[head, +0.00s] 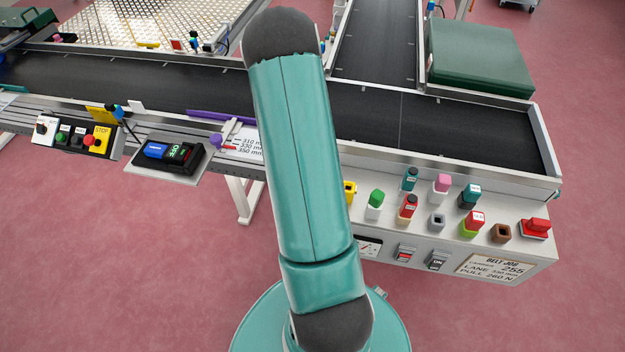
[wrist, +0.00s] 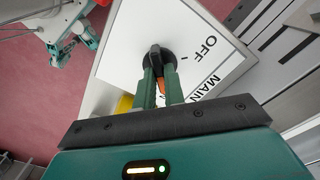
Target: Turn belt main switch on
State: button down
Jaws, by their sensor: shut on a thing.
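In the wrist view a white plate (wrist: 128,58) carries the lettering OFF and part of MAIN. My gripper (wrist: 161,72) is shut on the black switch knob (wrist: 155,50) in the middle of this plate. The knob's bar runs up and down in the picture, between the green fingers. An orange part (wrist: 161,87) shows between them. The OFF tick (wrist: 184,58) lies right of the knob, off the line of the bar. The rest of the lettering is hidden. In the head view my arm hides the gripper and the held knob.
Black belts (head: 450,120) run behind. A left panel has a yellow STOP plate (head: 101,139). In the wrist view a yellow part (wrist: 124,103) sits beside the fingers.

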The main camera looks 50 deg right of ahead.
jog(key=shift+a, duration=0.15)
dwell(0.3)
jog(key=c, duration=1.5)
grip_release()
jog(key=shift+r, duration=0.55)
notch_tip(320, 180, up, 13)
jog(key=shift+f, duration=0.15)
